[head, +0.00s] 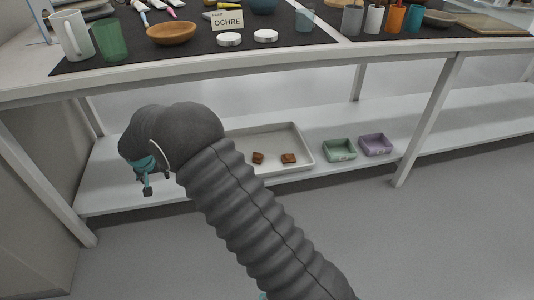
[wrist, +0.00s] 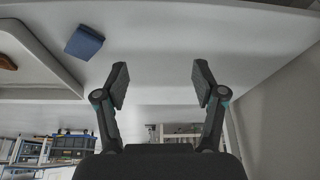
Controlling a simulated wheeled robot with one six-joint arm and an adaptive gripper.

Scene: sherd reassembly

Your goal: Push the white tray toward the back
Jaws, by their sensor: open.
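The white tray (head: 306,151) lies on the lower shelf under the table, with two brown sherds, one left (head: 258,158) and one right (head: 289,159), on its floor. My arm hides its left part in the head view. In the wrist view the tray's rim (wrist: 62,65) and part of a sherd (wrist: 7,62) show at the left edge. My gripper (wrist: 160,78) is open with nothing between its fingers. In the head view the gripper (head: 147,187) is partly seen, to the left of the tray near the shelf's front edge, apart from the tray.
A blue block (wrist: 84,42) lies on the shelf beside the tray. A green bin (head: 339,151) and a purple bin (head: 376,145) stand right of the tray. A table leg (head: 427,120) stands further right. The tabletop above holds cups, a wooden bowl (head: 171,33) and an OCHRE sign (head: 227,21).

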